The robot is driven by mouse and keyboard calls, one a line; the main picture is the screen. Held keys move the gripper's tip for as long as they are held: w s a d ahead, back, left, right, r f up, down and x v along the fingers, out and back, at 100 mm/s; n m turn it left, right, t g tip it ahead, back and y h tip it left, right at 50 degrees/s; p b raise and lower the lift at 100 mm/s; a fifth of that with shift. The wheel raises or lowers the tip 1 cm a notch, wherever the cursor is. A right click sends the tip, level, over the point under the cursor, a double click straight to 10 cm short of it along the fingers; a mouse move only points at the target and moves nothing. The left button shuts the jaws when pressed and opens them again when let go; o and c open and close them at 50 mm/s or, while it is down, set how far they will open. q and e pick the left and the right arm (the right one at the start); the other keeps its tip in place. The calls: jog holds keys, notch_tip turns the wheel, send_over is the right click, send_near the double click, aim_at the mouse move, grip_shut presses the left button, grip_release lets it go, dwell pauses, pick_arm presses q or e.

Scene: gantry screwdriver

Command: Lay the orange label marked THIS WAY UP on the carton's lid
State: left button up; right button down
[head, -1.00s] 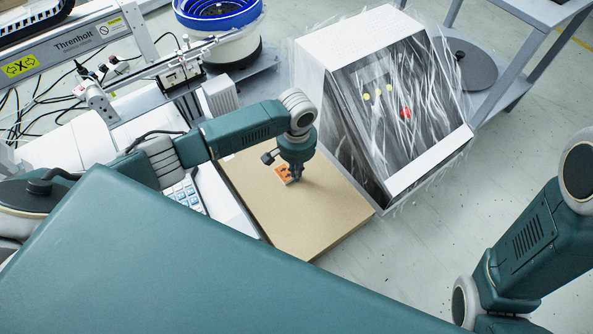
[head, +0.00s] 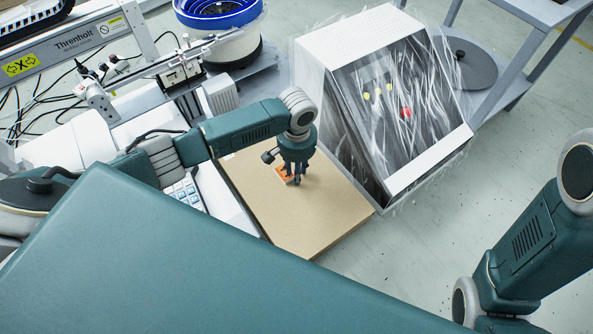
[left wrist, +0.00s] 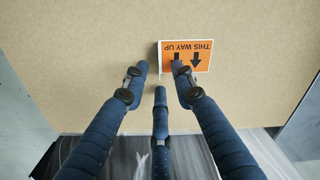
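The orange label (left wrist: 200,46) with black THIS WAY UP text and arrows appears to lie flat on the tan carton lid (left wrist: 80,40) in the left wrist view, its text upside down there. In the head view the label (head: 281,170) is partly hidden by my left gripper (head: 292,180), above the lid (head: 310,225). My left gripper (left wrist: 159,72) has its fingers spread, with nothing seen between them. Its right fingertip overlaps the label's lower edge in the picture; I cannot tell whether they touch. My right arm is at the right, its gripper out of frame.
A film-wrapped cabinet (head: 405,70) stands right beside the carton. A keypad (head: 184,190) lies to the carton's left. A blue-rimmed bowl feeder (head: 218,15) and a gantry rail (head: 150,68) are behind. The near part of the lid is clear.

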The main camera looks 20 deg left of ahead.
pick_arm(q)
notch_tip(320, 180, up, 12)
jog(key=shift+f, duration=0.15)
